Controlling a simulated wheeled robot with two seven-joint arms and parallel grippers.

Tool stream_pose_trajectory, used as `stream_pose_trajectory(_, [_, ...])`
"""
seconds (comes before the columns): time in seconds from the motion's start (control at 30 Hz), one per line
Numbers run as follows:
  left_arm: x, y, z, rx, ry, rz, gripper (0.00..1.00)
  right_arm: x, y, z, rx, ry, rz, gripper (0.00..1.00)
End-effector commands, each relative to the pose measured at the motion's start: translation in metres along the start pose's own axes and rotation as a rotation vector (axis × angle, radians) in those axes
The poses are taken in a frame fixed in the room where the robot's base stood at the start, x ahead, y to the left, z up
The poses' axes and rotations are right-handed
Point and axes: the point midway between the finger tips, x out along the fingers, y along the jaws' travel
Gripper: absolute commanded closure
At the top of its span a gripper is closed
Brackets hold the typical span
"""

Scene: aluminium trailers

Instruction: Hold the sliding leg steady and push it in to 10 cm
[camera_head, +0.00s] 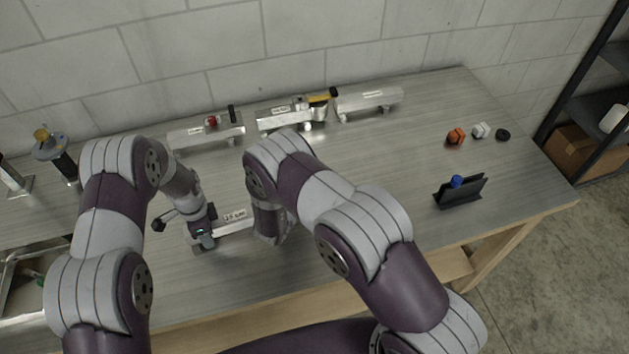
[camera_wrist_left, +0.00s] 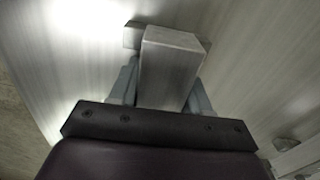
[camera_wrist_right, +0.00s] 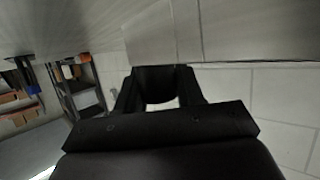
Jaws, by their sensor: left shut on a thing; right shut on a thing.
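The aluminium sliding leg (camera_head: 234,225) lies on the workbench with a label reading about "25 cm". My left gripper (camera_head: 203,240) is at its left end. In the left wrist view the leg's square metal bar (camera_wrist_left: 170,65) sits between the fingers of my left gripper (camera_wrist_left: 160,92), which is shut on it. A black knob on a lever (camera_head: 159,224) stands out left of this gripper. My right gripper is mostly hidden behind its arm in the head view. In the right wrist view my right gripper (camera_wrist_right: 160,88) is shut on a black rounded part (camera_wrist_right: 154,84), with metal surfaces (camera_wrist_right: 150,35) just beyond.
Labelled aluminium pieces (camera_head: 205,134) stand along the back wall, one with a yellow-and-black item (camera_head: 320,98). A black holder with a blue-topped item (camera_head: 460,192) stands at right. The bench's right middle is clear.

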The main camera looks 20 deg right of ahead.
Motion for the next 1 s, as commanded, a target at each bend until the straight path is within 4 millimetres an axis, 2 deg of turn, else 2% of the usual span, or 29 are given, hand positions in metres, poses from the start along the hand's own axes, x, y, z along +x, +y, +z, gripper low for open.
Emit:
stream_pose_trajectory(0.1, [0.000, 0.000, -0.001, 0.001, 0.000, -0.001, 0.98, -0.022, -0.025, 0.009, 0.001, 0.001, -0.009, 1.00])
stream_pose_trajectory(0.3, [0.000, 0.000, -0.001, 0.002, 0.000, -0.001, 0.98, -0.049, -0.053, 0.020, 0.001, 0.000, -0.006, 1.00])
stream_pose_trajectory(0.43, [0.000, 0.000, -0.001, 0.002, 0.000, -0.001, 0.98, -0.056, -0.060, 0.023, 0.002, -0.001, -0.003, 1.00])
stream_pose_trajectory(0.7, [0.000, 0.000, -0.002, 0.002, 0.001, -0.002, 0.98, -0.057, -0.063, 0.023, 0.002, -0.002, -0.008, 1.00])
stream_pose_trajectory(0.73, [0.000, 0.000, -0.002, 0.002, 0.001, -0.002, 0.98, -0.058, -0.063, 0.023, 0.002, -0.002, -0.008, 0.60])
stream_pose_trajectory(0.8, [0.000, 0.000, -0.002, 0.002, 0.001, -0.002, 0.98, -0.058, -0.063, 0.023, 0.002, -0.002, -0.008, 0.42])
stream_pose_trajectory(1.0, [0.000, 0.000, -0.001, 0.002, 0.001, -0.002, 0.98, -0.057, -0.061, 0.023, 0.002, -0.002, -0.005, 0.42])
